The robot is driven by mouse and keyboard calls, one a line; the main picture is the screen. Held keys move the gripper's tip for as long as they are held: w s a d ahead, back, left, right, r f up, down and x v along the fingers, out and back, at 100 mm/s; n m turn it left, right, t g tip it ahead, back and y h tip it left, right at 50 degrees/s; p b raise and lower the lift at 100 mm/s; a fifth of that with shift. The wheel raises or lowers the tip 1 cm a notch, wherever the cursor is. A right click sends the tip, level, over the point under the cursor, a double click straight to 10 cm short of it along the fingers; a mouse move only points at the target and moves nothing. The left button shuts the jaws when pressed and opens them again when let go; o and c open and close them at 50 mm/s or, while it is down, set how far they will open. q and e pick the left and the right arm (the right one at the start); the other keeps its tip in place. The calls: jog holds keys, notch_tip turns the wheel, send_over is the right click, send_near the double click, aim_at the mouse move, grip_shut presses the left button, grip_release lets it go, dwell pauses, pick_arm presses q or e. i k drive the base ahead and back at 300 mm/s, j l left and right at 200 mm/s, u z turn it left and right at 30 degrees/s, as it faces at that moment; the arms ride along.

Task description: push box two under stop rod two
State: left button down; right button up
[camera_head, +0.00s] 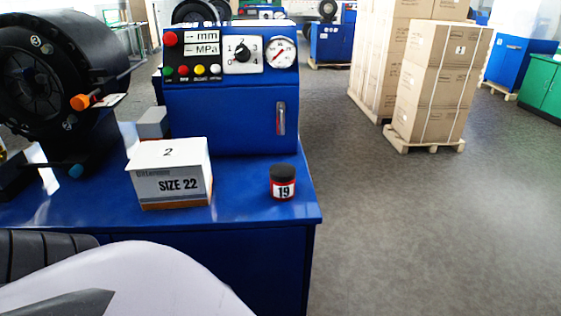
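Box two (171,184), a white carton with an orange lower edge marked "2" and "SIZE 22", stands on the blue bench top (240,207) of the crimper. A dark rod with a blue tip (75,171) sticks out low from the black crimper head (40,75), left of the box and apart from it. An orange-tipped part (80,102) sits higher on the head. I cannot tell which of these, if any, is stop rod two; no number shows on them. Parts of my arm fill the lower left. Neither gripper is visible.
A small black and red jar marked "19" (283,186) stands right of the box. A grey block (152,123) is behind the box. The blue control panel (231,100) rises behind. Strapped cartons (437,78) stand on a pallet at right. Floor at right is clear.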

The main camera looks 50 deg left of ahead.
aim_at(185, 187)
jog(key=i+l+z, duration=0.3)
jog(key=i+z, duration=0.3)
jog(key=i, duration=0.2)
jog(key=i+u, duration=0.2)
jog(key=u, duration=0.15)
jog(key=i+u, duration=0.35)
jog(key=i+l+u, duration=0.1)
jog(key=u, duration=0.25)
jog(key=i+u, duration=0.15)
jog(key=u, duration=0.3)
jog(key=i+u, duration=0.15)
jog(key=u, duration=0.35)
jog(key=i+l+u, duration=0.1)
jog(key=u, duration=0.35)
jog(key=i+l+u, duration=0.15)
jog(key=u, duration=0.35)
jog(key=l+u, duration=0.15)
jog(key=u, duration=0.3)
jog(key=i+l, duration=0.05)
